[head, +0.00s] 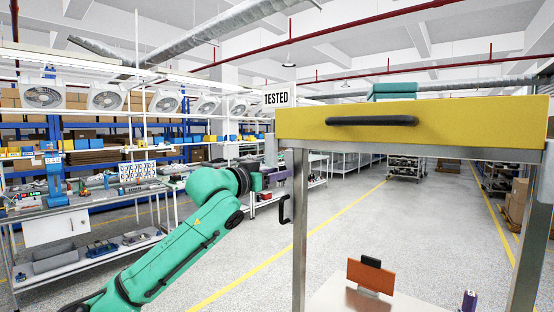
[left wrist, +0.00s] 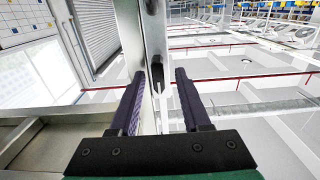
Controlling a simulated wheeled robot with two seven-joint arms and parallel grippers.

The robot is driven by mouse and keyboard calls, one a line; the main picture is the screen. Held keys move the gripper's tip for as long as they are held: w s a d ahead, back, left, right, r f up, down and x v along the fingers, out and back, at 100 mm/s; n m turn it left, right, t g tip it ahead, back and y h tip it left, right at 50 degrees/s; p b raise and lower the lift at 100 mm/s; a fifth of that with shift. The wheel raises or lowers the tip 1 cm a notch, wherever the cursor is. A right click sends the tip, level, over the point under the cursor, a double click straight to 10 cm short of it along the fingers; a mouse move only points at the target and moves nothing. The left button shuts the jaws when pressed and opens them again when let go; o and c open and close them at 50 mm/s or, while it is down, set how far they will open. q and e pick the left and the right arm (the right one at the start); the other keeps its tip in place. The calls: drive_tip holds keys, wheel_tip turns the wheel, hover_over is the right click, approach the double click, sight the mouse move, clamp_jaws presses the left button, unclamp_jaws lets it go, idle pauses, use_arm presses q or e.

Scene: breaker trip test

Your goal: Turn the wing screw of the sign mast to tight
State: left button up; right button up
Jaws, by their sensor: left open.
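The white TESTED sign (head: 277,98) stands upright beside the left end of the yellow cart top. A short grey upright (head: 270,148), seemingly its mast, shows below it. My left gripper (head: 283,173) is level near this upright, beside the cart's left leg. In the left wrist view the two dark fingers (left wrist: 158,100) are open, with free space between them. A metal post (left wrist: 153,35) and a dark rounded part (left wrist: 157,72) show beyond and between the fingertips; I cannot tell if this part is the wing screw. No wing screw is clear in the head view.
The yellow cart top (head: 420,118) has a black handle in front. A small black handle (head: 285,209) sits by its left leg (head: 299,235). An orange plate (head: 370,277) stands on the lower shelf. Workbenches (head: 70,215) stand at left; the floor between is clear.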

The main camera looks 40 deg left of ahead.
use_arm(q)
drive_tip(key=shift+d, duration=0.15)
clamp_jaws()
